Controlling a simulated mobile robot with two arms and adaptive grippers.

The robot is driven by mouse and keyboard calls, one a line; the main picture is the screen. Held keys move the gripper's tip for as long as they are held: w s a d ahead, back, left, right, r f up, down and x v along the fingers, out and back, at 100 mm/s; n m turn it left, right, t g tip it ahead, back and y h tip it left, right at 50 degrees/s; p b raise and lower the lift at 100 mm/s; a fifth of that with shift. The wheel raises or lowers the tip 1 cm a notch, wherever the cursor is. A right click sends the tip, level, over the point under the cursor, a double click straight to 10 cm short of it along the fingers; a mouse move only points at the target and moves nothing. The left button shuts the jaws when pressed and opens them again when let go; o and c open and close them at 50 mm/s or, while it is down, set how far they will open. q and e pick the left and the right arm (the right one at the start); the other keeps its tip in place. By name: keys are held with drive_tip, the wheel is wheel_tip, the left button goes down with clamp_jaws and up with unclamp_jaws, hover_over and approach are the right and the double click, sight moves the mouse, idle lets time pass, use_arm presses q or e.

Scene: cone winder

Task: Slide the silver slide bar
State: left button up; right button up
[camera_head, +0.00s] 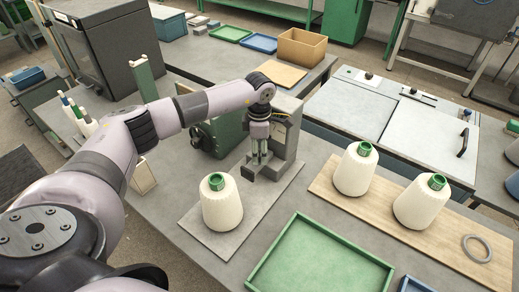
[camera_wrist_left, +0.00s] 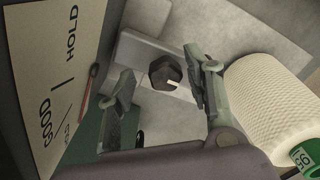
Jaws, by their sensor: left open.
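My left gripper (camera_head: 260,155) points down at the front of the grey and green winder (camera_head: 285,140). In the left wrist view its two fingers (camera_wrist_left: 160,78) are apart with nothing held. A pale silver bar (camera_wrist_left: 133,48), which looks like the slide bar, runs behind the fingers, with a dark faceted knob (camera_wrist_left: 165,72) bearing a white mark in front of it. The knob appears between the fingers; I cannot tell whether they touch it. In the head view the gripper largely hides this area. My right gripper is not in view.
A white yarn cone (camera_head: 221,205) stands on the grey plate just in front of the gripper; it also shows close to the right finger in the wrist view (camera_wrist_left: 270,105). Two more cones (camera_head: 355,170) (camera_head: 420,203) stand on a wooden board. A green tray (camera_head: 320,262) lies at the front.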

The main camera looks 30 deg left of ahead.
sight(259, 152)
use_arm(q)
drive_tip(key=shift+r, duration=0.1)
wheel_tip(259, 152, up, 12)
idle(0.5)
drive_tip(key=shift+s, duration=0.1)
idle(0.4)
